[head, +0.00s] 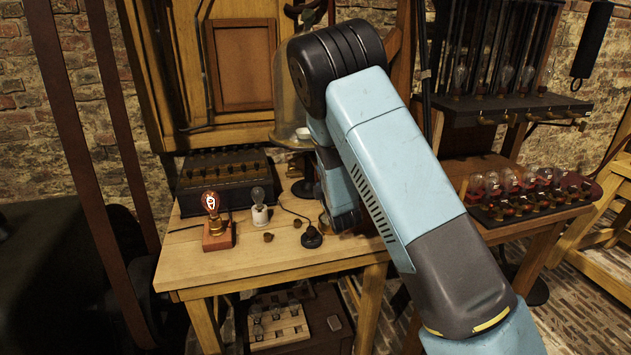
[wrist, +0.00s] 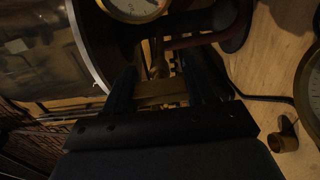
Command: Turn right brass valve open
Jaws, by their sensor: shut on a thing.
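In the wrist view, my gripper (wrist: 163,78) has its dark fingers on both sides of a brass piece (wrist: 158,95), which looks like the handle of the brass valve. The fingers are shut on it. A thin brass stem (wrist: 158,62) rises beyond it. The view is dark, and the handle's turn angle cannot be told. In the head view my blue arm covers the valve, and my gripper is hidden behind it, low over the wooden table (head: 255,262).
A brass-rimmed gauge (wrist: 135,8) and a glass vessel (wrist: 50,55) are close to my gripper. A small brass cup (wrist: 284,138) is at right. A lit bulb (head: 211,203) stands on the table's left; a rack of bulbs (head: 525,195) is at right.

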